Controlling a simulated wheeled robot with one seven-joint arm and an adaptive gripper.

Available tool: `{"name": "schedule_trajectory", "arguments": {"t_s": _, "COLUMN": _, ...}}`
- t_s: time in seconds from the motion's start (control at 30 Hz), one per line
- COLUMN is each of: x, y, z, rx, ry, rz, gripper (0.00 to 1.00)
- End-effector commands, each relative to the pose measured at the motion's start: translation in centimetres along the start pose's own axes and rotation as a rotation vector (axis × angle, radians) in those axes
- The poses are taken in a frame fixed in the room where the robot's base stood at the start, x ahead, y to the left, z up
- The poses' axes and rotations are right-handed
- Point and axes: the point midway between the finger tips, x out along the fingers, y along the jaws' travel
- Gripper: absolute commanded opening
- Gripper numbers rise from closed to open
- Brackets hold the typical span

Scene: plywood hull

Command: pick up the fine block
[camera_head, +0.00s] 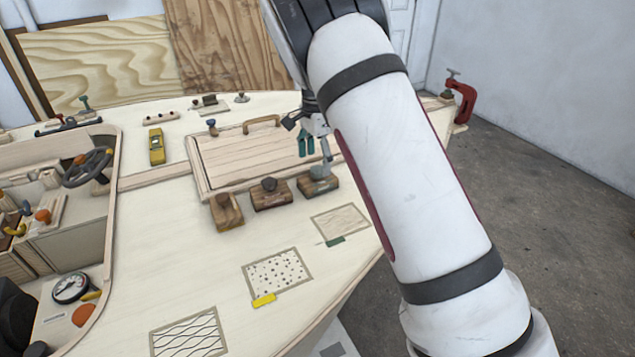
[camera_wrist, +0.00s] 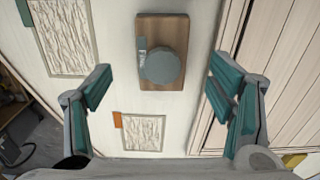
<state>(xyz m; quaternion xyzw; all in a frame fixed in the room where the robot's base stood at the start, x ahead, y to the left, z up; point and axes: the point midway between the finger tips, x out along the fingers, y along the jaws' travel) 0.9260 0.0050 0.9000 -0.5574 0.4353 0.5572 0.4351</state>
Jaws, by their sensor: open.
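A wooden block (camera_wrist: 173,85) with a round grey knob lies in the middle of the wrist view, between and beyond my fingers. A small grey label stands beside its knob; I cannot read the lettering surely. In the head view this grey-knobbed block (camera_head: 321,187) is the rightmost of three blocks in a row. My gripper (camera_head: 310,149) is open and empty above it, with teal finger pads. In the wrist view my gripper (camera_wrist: 160,72) has one finger on each side of the block, apart from it.
Two other knobbed blocks, a middle one (camera_head: 270,197) and a left one (camera_head: 226,213), stand in the row. A hatch panel (camera_head: 245,157) with a handle lies behind. Framed textured patches (camera_head: 280,270) mark the deck in front. A red clamp (camera_head: 464,101) grips the right edge.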

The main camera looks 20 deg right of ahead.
Motion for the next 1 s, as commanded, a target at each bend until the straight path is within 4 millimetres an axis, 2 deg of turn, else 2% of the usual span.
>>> {"name": "schedule_trajectory", "arguments": {"t_s": 0.17, "x": 1.0, "y": 0.0, "z": -0.1, "rx": 0.000, "ry": -0.001, "rz": 0.002, "gripper": 0.76}}
{"name": "schedule_trajectory", "arguments": {"t_s": 0.5, "x": 5.2, "y": -0.3, "z": -0.6, "rx": 0.000, "ry": 0.000, "rz": 0.001, "gripper": 0.76}}
{"name": "schedule_trajectory", "arguments": {"t_s": 0.73, "x": 5.3, "y": -0.3, "z": -0.6, "rx": 0.000, "ry": 0.000, "rz": -0.001, "gripper": 0.76}}
{"name": "schedule_trajectory", "arguments": {"t_s": 0.9, "x": 5.3, "y": -0.3, "z": -0.6, "rx": 0.000, "ry": 0.000, "rz": -0.001, "gripper": 0.37}}
{"name": "schedule_trajectory", "arguments": {"t_s": 1.0, "x": 5.3, "y": -0.3, "z": -0.6, "rx": 0.000, "ry": 0.000, "rz": -0.001, "gripper": 0.18}}
